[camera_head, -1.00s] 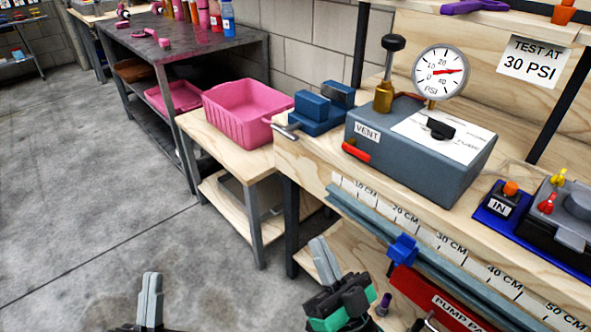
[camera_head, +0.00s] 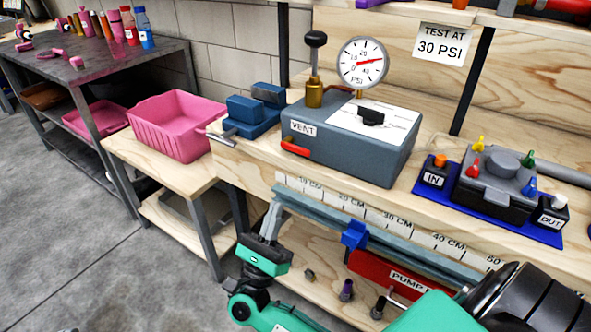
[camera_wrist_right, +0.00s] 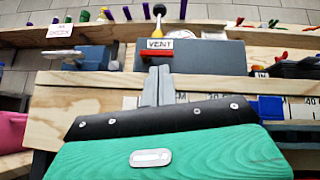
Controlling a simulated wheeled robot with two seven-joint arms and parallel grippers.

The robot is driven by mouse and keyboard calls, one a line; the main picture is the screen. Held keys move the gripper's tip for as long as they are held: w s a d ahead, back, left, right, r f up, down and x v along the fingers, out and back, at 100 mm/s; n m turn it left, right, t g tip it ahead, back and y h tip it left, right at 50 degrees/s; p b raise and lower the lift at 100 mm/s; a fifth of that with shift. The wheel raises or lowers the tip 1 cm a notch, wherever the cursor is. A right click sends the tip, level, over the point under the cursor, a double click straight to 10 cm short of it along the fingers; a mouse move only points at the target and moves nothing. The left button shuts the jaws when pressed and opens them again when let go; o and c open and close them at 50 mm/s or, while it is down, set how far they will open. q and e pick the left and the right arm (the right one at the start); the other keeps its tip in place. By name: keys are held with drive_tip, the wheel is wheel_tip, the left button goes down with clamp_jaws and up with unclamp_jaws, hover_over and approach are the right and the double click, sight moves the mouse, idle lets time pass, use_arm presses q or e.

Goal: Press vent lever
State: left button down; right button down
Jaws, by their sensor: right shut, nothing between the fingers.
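The vent lever (camera_head: 295,147) is a short red handle on the front left of a blue-grey box (camera_head: 350,160), beneath the VENT label (camera_head: 303,128). The lever also shows in the right wrist view (camera_wrist_right: 152,54), just past my fingertips. A round gauge (camera_head: 362,63) stands above the box with its red needle pointing right. My right gripper (camera_head: 272,215) is shut and empty, below and left of the lever, in front of the bench edge. In the wrist view its closed fingers (camera_wrist_right: 157,84) point at the lever, apart from it. My left gripper is out of view.
A blue vise (camera_head: 250,112) sits left of the box, and a pink bin (camera_head: 175,125) stands on the lower table. A ruler rail (camera_head: 380,228) with a blue slider (camera_head: 354,235) runs along the bench front. A valve block (camera_head: 497,185) lies at right.

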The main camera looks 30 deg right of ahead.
sight(297, 170)
drive_tip(key=m+g, duration=0.1)
drive_tip(key=d+f+m+g, duration=0.1)
drive_tip(key=m, duration=0.1)
drive_tip(key=w+m+g+h, duration=0.1)
drive_tip(key=g, duration=0.1)
drive_tip(key=shift+d+f+m, duration=0.2)
drive_tip(key=shift+d+m, duration=0.1)
drive_tip(key=shift+m, duration=0.1)
